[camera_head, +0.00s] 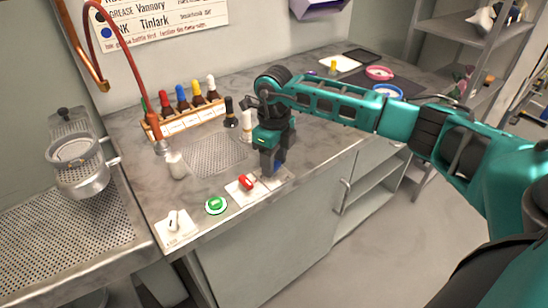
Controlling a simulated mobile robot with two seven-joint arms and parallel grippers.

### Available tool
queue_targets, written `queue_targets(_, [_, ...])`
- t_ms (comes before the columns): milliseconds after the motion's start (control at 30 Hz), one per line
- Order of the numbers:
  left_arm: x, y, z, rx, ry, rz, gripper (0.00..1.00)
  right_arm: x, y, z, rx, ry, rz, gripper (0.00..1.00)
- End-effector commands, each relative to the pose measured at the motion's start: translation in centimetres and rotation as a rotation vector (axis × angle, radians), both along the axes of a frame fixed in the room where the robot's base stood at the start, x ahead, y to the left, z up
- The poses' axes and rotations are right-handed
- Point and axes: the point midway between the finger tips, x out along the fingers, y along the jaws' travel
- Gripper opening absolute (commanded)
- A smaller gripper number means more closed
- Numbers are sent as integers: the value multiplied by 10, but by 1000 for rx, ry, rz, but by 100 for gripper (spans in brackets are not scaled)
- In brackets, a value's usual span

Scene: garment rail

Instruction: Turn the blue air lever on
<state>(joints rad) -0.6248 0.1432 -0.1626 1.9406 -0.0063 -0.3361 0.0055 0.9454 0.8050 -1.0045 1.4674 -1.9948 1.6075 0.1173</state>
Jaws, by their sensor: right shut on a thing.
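My right gripper (271,172) comes in from the right and points down at the front edge of the grey counter (225,225). It is shut on the blue air lever (280,158), of which only a small blue part shows beside the fingers. The lever's base and its exact angle are hidden by the gripper. A pale plate (275,182) shows under the fingertips. My left gripper is not in view.
Farther left are a green button (215,205) and a white switch (173,220).

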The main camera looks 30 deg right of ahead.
Motion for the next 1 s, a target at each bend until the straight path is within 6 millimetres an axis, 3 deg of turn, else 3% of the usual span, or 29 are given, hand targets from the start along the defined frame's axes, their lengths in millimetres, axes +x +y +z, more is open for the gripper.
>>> queue_targets(400, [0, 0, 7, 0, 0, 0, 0, 1, 0, 1, 0, -2, -275, 16])
queue_targets(1000, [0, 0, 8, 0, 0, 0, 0, 1, -1, 1, -1, -3, -356, 16])
